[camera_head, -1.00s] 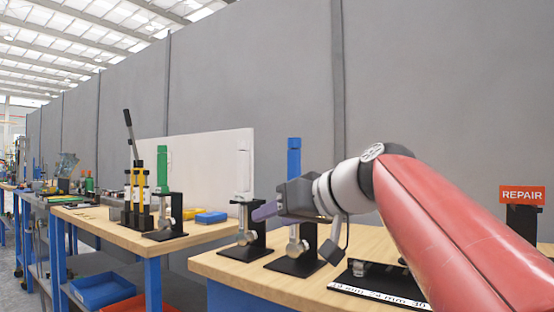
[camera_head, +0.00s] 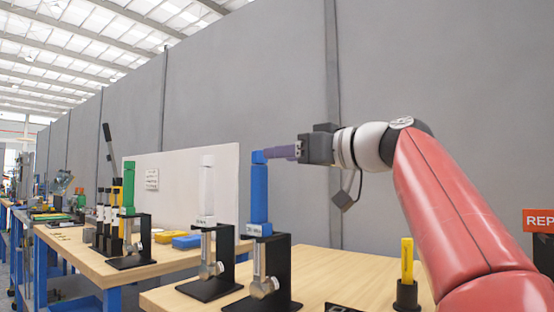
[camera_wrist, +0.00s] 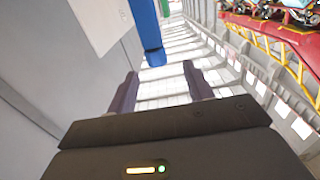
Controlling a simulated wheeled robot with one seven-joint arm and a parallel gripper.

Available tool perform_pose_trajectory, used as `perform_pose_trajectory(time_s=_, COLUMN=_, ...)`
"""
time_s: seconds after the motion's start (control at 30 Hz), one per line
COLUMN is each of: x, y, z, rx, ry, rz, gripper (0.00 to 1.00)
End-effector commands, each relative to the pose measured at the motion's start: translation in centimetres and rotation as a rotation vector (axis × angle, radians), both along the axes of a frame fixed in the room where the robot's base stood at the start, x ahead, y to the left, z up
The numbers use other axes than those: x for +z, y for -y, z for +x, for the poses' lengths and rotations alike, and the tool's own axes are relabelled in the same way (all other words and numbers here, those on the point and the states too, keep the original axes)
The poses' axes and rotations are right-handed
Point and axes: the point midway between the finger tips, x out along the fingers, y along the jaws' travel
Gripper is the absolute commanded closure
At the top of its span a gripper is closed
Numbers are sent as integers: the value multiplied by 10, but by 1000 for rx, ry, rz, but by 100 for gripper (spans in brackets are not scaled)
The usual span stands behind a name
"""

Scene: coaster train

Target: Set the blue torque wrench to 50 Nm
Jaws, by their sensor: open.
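The blue torque wrench (camera_head: 259,195) stands upright in a black stand (camera_head: 281,270) on the wooden bench, blue handle up and metal head low. My gripper (camera_head: 270,154) is level with the top of the handle, its purple fingers pointing left. In the head view they overlap the handle's top edge, and contact cannot be told. In the wrist view the blue handle's end (camera_wrist: 153,55) lies just beyond and between the two spread fingertips (camera_wrist: 160,78). The jaws are open and empty. The scale setting is too small to read.
A white-handled wrench (camera_head: 207,185) in its own stand is close left of the blue one. A green-handled wrench (camera_head: 129,188) stands farther left. A yellow tool (camera_head: 407,262) stands upright at right. A grey wall is behind.

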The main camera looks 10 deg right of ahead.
Motion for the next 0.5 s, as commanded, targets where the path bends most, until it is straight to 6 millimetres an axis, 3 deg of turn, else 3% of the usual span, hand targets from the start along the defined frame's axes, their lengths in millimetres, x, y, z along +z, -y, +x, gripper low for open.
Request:
perform_pose_trajectory(time_s=0.17, x=2, y=-8, z=6, rx=5, ry=4, rz=-1, gripper=49)
perform_pose_trajectory(time_s=0.5, x=3, y=-45, z=44, rx=5, ry=1, rz=0, gripper=49)
